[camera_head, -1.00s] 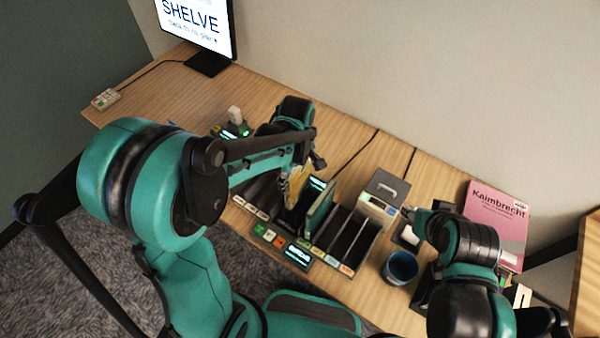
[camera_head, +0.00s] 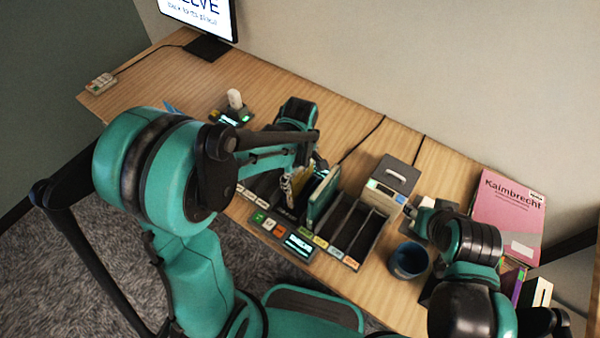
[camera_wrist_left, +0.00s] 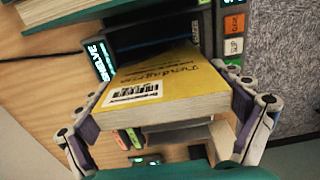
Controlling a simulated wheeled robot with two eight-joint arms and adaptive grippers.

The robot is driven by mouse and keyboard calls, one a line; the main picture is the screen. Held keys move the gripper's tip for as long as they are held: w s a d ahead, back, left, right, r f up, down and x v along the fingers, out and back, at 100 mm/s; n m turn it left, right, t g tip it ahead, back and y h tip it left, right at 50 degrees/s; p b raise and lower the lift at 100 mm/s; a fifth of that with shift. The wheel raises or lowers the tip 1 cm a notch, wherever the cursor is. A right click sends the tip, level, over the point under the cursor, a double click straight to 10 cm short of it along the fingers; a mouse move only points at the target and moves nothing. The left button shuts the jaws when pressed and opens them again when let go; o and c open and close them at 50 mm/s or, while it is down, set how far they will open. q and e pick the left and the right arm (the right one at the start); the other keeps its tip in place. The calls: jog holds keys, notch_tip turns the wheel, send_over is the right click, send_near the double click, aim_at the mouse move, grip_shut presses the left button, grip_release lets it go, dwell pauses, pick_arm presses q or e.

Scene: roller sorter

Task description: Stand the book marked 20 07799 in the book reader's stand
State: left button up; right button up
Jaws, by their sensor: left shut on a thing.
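My left gripper (camera_head: 297,180) is shut on a yellow book (camera_head: 301,182), over the row of dark slots. In the left wrist view the gripper's two fingers (camera_wrist_left: 165,108) grip the yellow book (camera_wrist_left: 190,75) by its sides. A white barcode label is on its cover; its number is too small to read. The book's far end is at a dark bay (camera_wrist_left: 150,28) beside a lit SHELVE display (camera_wrist_left: 98,55). I cannot tell whether it rests inside. A green book (camera_head: 322,197) stands in a slot just right of the gripper. My right gripper (camera_head: 415,211) is small and partly hidden by its arm.
The slotted sorter (camera_head: 368,232) has empty slots at right and a lit button panel (camera_head: 282,238) in front. A white scanner (camera_head: 235,99) stands behind left.

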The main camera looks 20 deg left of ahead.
pick_arm(q)
jog(key=shift+f+b, duration=0.55)
jog(key=shift+f, duration=0.05)
jog(key=o, duration=1)
jog(key=shift+c, duration=0.2)
jog(key=shift+r, duration=0.15)
notch_tip(320, 180, up, 12)
jog(key=shift+f, duration=0.1)
